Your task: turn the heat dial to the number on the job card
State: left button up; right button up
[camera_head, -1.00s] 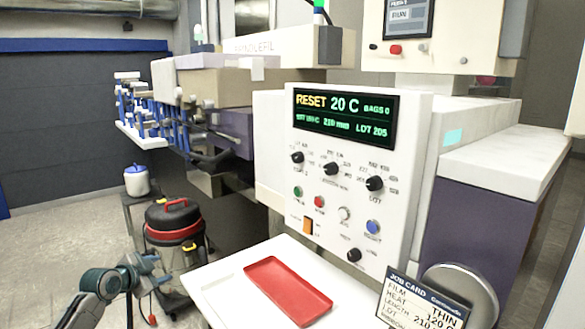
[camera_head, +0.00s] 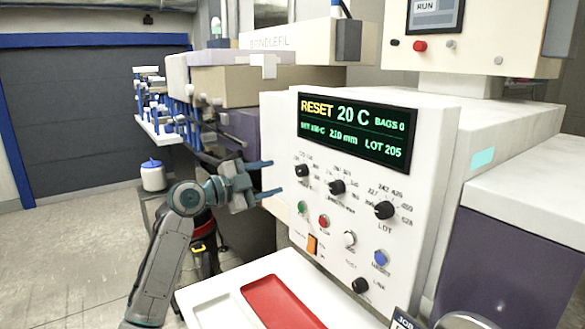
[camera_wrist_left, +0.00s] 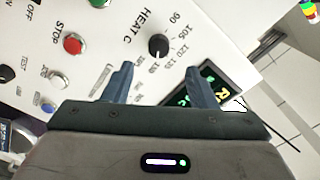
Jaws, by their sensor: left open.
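The black heat dial (camera_head: 302,171) is at the upper left of the white control panel (camera_head: 285,130). In the left wrist view the heat dial (camera_wrist_left: 158,46) sits beside the words HEAT C and a ring of numbers; its pointer is too small to read surely. My left gripper (camera_head: 275,178) is open and empty, just left of the dial in the head view. In the left wrist view its fingers (camera_wrist_left: 160,80) point toward the panel with the dial ahead of the gap between them. Only a corner of the job card (camera_head: 403,321) shows. My right gripper is not in view.
The display (camera_head: 352,130) reads RESET, 20 C, LOT 205. Other dials (camera_head: 337,187) and coloured buttons (camera_head: 323,221) lie close to the heat dial. A red tray (camera_head: 283,303) lies on the white shelf (camera_head: 205,291) below. A white-and-blue canister (camera_head: 153,176) stands at left.

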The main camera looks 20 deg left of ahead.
aim_at(298, 172)
pick_arm(q)
jog(key=p+x, duration=0.2)
jog(key=x, duration=0.3)
jog(key=shift+w+d, duration=0.15)
jog(key=shift+w, duration=0.1)
jog(key=shift+w+d, duration=0.4)
jog(key=shift+w, duration=0.1)
jog(key=shift+w+d+f, duration=0.15)
jog(key=shift+w, duration=0.1)
jog(key=c, duration=1)
